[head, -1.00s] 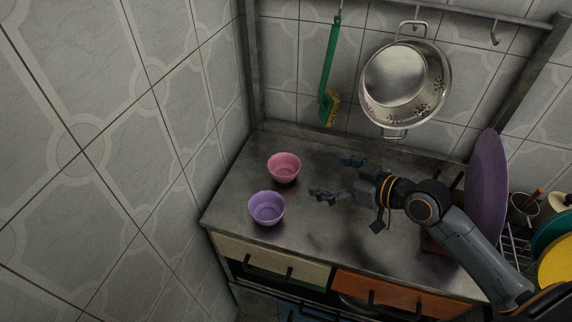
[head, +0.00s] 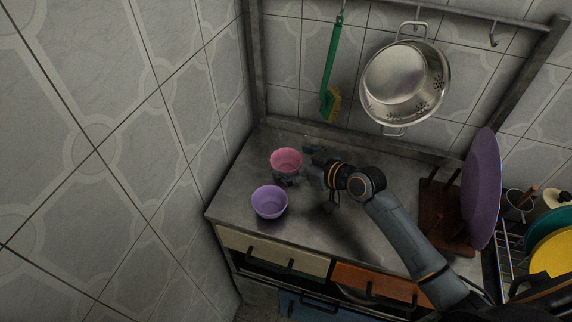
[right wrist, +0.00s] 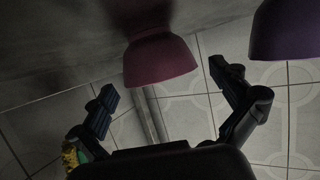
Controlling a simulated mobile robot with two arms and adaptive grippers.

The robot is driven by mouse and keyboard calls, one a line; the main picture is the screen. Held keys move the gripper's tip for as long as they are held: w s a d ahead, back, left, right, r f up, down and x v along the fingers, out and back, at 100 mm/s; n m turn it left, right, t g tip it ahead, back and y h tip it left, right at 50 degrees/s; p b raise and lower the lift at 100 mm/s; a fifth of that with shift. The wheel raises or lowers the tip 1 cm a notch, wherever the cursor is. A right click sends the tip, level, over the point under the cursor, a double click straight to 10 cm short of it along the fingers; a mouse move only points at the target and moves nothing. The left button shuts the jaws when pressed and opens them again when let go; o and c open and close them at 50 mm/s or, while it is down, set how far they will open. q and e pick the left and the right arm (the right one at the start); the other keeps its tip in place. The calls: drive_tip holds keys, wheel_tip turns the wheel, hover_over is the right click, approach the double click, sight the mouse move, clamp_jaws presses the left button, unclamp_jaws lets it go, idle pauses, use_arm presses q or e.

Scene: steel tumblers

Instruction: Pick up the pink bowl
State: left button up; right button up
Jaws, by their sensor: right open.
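The pink bowl (head: 286,158) stands upright on the metal counter, toward the back left. My right gripper (head: 298,167) is at its right side, one finger toward the back and one toward the front, and the jaws are open. In the right wrist view the pink bowl (right wrist: 160,61) shows ahead of and between the spread fingers (right wrist: 166,88), with gaps on both sides. I cannot tell whether a finger touches it. In the head view the front finger covers a little of the bowl's lower edge. My left gripper is out of view.
A purple bowl (head: 269,202) stands just in front of the pink one; it also shows in the right wrist view (right wrist: 287,30). A tiled wall borders the counter (head: 330,235) at left. A purple plate (head: 483,190) stands in a wooden rack at right. A colander (head: 404,84) hangs behind.

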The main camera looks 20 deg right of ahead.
drive_tip(key=c, duration=1.1)
drive_tip(key=shift+r, duration=0.15)
